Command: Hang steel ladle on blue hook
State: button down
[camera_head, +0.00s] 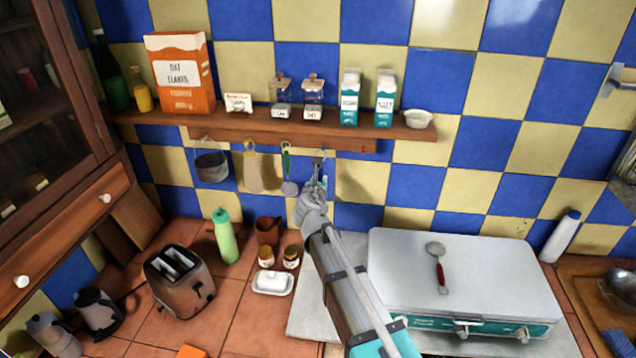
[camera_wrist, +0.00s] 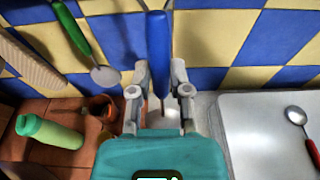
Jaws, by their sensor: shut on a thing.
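My gripper (camera_head: 312,192) is raised in front of the wall below the shelf. In the wrist view my gripper (camera_wrist: 160,95) is shut on the steel ladle, which stands upright with its blue handle (camera_wrist: 158,38) above the fingers. A pale, rounded part, apparently its bowl (camera_wrist: 165,118), shows between and below the fingers. In the head view the ladle (camera_head: 318,165) is a small piece above my gripper, close under the rail. The blue hook is not clearly seen; the ladle and my gripper are in front of that spot. I cannot tell whether ladle and hook touch.
A dark pot (camera_head: 211,166), a wooden board (camera_head: 253,172) and a green-handled utensil (camera_head: 289,187) hang left of my gripper. The shelf (camera_head: 230,122) above holds boxes and jars. A red-handled spoon (camera_head: 437,262) lies on the stove lid (camera_head: 400,285). A green bottle (camera_head: 225,238) stands left.

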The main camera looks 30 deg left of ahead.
jog(key=shift+r+x, duration=0.15)
jog(key=shift+x, duration=1.2)
jog(key=shift+r+x, duration=0.2)
jog(key=shift+x, duration=1.15)
jog(key=shift+w+a+f+b, duration=0.25)
jog(key=shift+w+f+b, duration=0.2)
jog(key=shift+w+b, duration=0.2)
jog(key=c, duration=0.5)
grip_release()
jog(key=shift+s+r, duration=0.1)
